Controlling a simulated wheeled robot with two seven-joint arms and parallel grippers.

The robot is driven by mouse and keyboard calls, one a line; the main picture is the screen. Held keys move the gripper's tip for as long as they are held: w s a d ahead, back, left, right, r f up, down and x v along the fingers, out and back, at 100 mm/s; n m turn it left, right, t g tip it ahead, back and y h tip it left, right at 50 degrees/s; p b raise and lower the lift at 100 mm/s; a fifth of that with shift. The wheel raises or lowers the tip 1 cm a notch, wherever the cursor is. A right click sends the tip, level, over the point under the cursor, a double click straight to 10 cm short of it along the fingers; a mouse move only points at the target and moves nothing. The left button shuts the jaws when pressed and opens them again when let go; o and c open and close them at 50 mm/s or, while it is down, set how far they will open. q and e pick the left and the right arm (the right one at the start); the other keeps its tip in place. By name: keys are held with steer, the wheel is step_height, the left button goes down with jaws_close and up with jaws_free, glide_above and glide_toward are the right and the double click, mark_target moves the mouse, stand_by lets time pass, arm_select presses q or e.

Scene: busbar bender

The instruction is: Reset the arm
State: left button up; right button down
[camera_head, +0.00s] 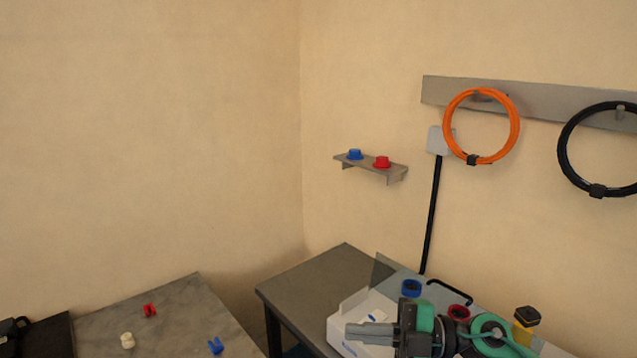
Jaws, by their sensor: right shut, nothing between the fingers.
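My right gripper (352,333) shows at the bottom, right of centre. Its grey fingers point left and are closed together with nothing between them. It is in front of a white box (347,312) on the right-hand table and hides part of it. I cannot tell whether it touches the box. The green and black parts behind the fingers are my right wrist and arm. My left gripper is not in view. The busbar bender cannot be made out clearly.
The right table (320,276) has a clear back-left corner. Near my right arm are a blue ring (411,287), a red ring (459,312) and a yellow-black block (527,316). The left table (180,312) holds small red, cream and blue parts. Cable coils hang on the wall.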

steer(key=w+d+f+m+t+h, duration=0.15)
steer(key=d+m+t+h, duration=0.25)
steer(key=m+t, duration=0.55)
steer(key=w+d+m+t+h, duration=0.2)
steer(key=d+m+t+h, duration=0.15)
steer(key=m+t, duration=0.6)
steer(key=s+d+f+m+g+h, duration=0.25)
steer(key=f+m+h, duration=0.2)
steer(key=f, duration=0.25)
steer(key=s+d+f+m+g+h, duration=0.2)
steer(key=d+f+m+g+h, duration=0.15)
steer(key=f+h, duration=0.3)
steer(key=s+d+f+g, duration=0.1)
steer(key=s+f+g, duration=0.6)
steer(key=s, duration=0.4)
steer(key=s+d+f+g, duration=0.1)
steer(key=s+f+g, duration=0.3)
steer(key=s+f, duration=0.65)
step_height(320, 180, down, 28)
steer(key=g, duration=0.1)
steer(key=s+d+f, duration=0.1)
steer(key=s+f, duration=0.9)
steer(key=s+d+f+g, duration=0.1)
steer(key=s+d+f, duration=0.1)
steer(key=s+f, duration=0.8)
steer(key=shift+d+f+g, duration=0.3)
steer(key=shift+f, duration=0.05)
